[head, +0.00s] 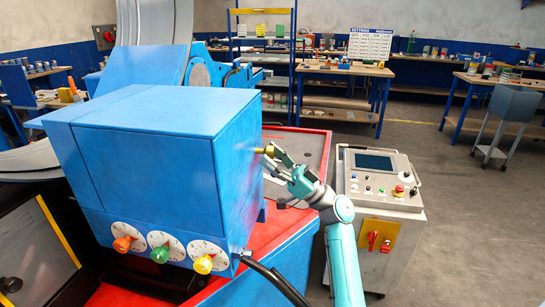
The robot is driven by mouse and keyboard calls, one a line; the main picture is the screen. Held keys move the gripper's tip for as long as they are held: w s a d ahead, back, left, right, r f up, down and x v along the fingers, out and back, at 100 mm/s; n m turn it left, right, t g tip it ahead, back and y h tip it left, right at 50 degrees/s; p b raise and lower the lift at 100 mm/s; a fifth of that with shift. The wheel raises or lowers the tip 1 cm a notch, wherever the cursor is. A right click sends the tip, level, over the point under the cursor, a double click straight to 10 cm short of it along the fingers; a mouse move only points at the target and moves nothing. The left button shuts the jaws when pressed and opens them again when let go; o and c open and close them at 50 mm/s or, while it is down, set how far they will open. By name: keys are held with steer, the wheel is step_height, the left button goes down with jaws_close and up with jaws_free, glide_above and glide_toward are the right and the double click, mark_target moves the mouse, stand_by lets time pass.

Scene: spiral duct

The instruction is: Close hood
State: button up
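The blue hood (150,145) is a large box-shaped cover in the middle left of the head view. Its front and right side face me, and its lid seam runs along the top left. A brass knob (264,150) sticks out from its right side. My gripper (271,158) is at this knob, coming from the right, with its fingertips beside or around it. I cannot tell whether the fingers grip the knob. The hood looks lowered over the machine, but its far edges are hidden.
Three dials with orange, green and yellow knobs (160,254) sit below the hood's front. A black cable (275,279) runs from its lower right corner. A grey control console (378,200) stands right of my arm. Open floor (470,230) lies further right.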

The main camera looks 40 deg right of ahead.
steer(key=v, duration=1.2)
stand_by(0.4)
